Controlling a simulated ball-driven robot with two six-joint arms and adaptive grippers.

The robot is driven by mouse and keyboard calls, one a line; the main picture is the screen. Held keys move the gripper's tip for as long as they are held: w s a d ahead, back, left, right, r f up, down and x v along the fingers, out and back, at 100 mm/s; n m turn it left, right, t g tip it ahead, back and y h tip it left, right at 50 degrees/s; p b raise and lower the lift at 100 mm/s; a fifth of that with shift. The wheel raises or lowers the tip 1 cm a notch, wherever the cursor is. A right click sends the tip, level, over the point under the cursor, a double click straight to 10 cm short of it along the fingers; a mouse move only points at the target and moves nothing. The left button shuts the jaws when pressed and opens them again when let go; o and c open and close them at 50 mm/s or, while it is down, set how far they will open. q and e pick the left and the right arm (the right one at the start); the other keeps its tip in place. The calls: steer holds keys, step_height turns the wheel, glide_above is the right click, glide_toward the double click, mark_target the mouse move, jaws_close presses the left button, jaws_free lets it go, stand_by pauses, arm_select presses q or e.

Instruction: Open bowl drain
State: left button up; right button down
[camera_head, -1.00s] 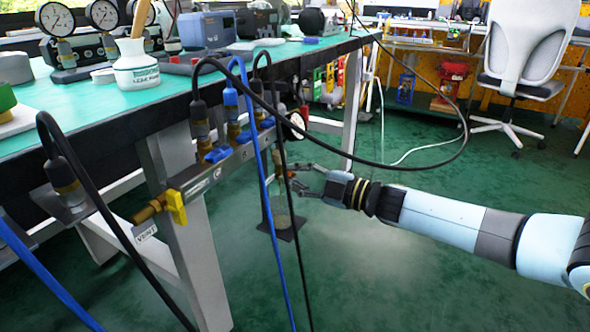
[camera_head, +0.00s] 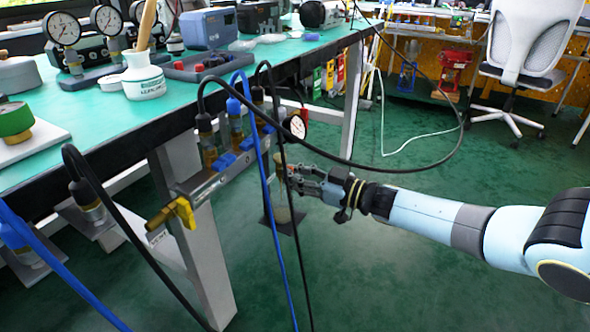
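A filter unit with a pale, cloudy bowl (camera_head: 281,214) hangs below the pipe manifold at the bench's front edge, in the middle of the view. A small orange-red part (camera_head: 281,160) shows above the bowl. A dark square plate (camera_head: 284,222) is at the bowl's lower end. My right gripper (camera_head: 292,178) comes in from the right, with its fingertips close to the upper part of this unit. Its fingers look spread apart; I cannot tell whether they touch it. The drain itself is too small to make out. My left gripper is not in view.
Black and blue hoses (camera_head: 262,150) loop down in front of the manifold (camera_head: 215,180), close to the gripper. A yellow valve handle (camera_head: 185,212) sits at its left end. The bench leg (camera_head: 350,110) stands behind.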

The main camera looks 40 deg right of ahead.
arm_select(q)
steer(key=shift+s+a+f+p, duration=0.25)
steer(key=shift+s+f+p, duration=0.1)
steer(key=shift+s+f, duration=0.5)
arm_select(e)
steer(key=shift+s+f+m, duration=0.1)
steer(key=shift+f+m, duration=0.05)
steer(key=shift+m, duration=0.95)
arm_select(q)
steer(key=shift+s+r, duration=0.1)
arm_select(e)
steer(key=c, duration=1.7)
jaws_free()
steer(key=shift+d, duration=0.1)
steer(key=v, duration=1.2)
steer(key=shift+s, duration=0.1)
